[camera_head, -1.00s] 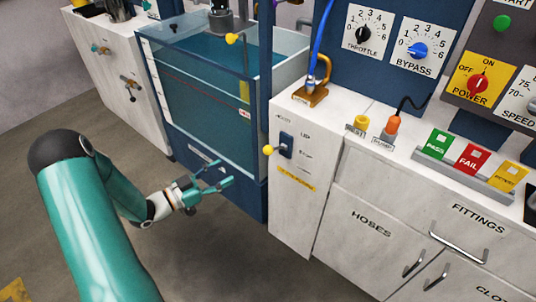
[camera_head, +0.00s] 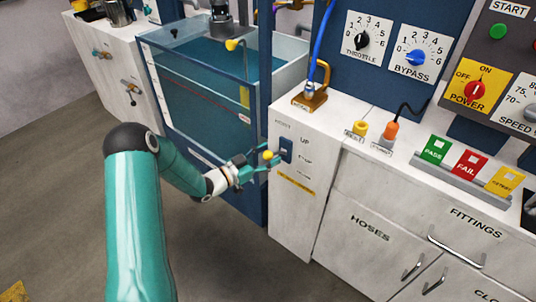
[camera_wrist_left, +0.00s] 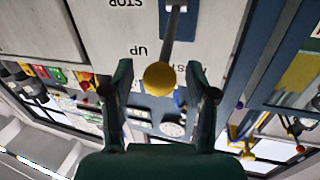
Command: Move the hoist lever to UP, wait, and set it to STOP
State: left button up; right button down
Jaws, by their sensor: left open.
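The hoist lever is a short rod with a yellow ball knob (camera_head: 268,155), on a dark blue plate (camera_head: 286,149) on the white cabinet's front panel. Labels beside it include UP at the top. My left gripper (camera_head: 268,160) is open at the lever, its fingers on either side of the knob. In the left wrist view the yellow knob (camera_wrist_left: 159,77) sits between the two open fingers (camera_wrist_left: 160,92), with space on both sides. The rod (camera_wrist_left: 175,25) runs from the knob to the panel. My right gripper is not in view.
A water tank (camera_head: 205,110) stands left of the panel, with a blue post (camera_head: 265,80) between them. The white counter right of it holds PASS (camera_head: 437,147), FAIL (camera_head: 470,162) and yellow trays. Drawers and doors with handles (camera_head: 457,245) lie below. The floor in front is clear.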

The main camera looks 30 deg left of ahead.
pick_arm(q)
jog(key=shift+w, duration=0.15)
jog(key=shift+c, duration=0.3)
grip_shut()
